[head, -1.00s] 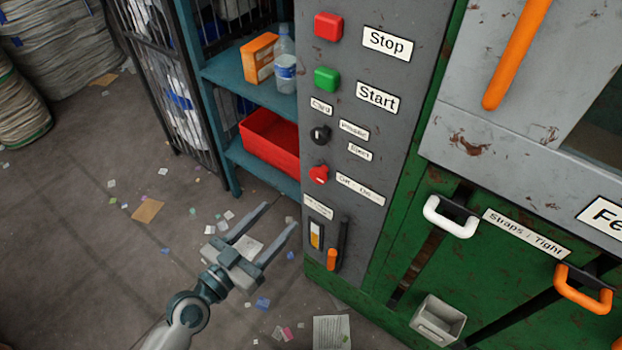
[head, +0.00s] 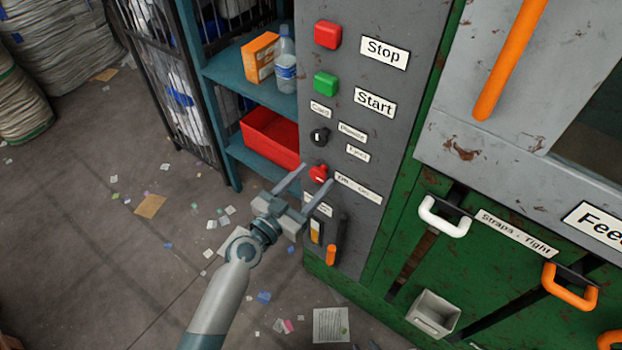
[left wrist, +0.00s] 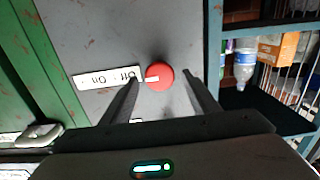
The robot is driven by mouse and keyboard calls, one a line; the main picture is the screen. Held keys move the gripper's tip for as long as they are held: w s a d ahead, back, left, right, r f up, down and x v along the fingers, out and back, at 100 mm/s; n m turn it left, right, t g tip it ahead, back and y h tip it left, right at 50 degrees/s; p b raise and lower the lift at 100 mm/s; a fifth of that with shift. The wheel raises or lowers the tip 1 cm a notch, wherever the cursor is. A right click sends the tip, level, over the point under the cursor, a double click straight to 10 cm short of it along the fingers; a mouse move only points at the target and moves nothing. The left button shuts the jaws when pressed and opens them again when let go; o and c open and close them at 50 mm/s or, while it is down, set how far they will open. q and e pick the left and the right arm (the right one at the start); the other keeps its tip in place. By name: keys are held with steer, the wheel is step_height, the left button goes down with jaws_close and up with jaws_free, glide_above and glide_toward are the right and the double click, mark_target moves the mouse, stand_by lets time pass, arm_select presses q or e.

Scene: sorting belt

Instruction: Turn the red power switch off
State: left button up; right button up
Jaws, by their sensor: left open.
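The red power switch (head: 319,173) is a round red knob on the grey control panel (head: 345,215), beside an Off / On label (head: 357,187). In the left wrist view the red knob (left wrist: 159,75) has a pale pointer mark that points toward the label's Off end. My left gripper (head: 317,180) is open at the panel, with its fingers reaching up toward the knob. In the left wrist view my left gripper (left wrist: 155,85) has one finger on each side of the knob, with gaps showing. I cannot tell whether the fingertips touch the panel. My right gripper is not in view.
Above the switch are a black knob (head: 319,136), a green Start button (head: 326,83) and a red Stop button (head: 328,35). An orange-handled lever (head: 331,254) sits below. A blue shelf (head: 240,76) with a red bin (head: 270,138) stands left of the panel.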

arm_select(q)
steer(key=c, duration=1)
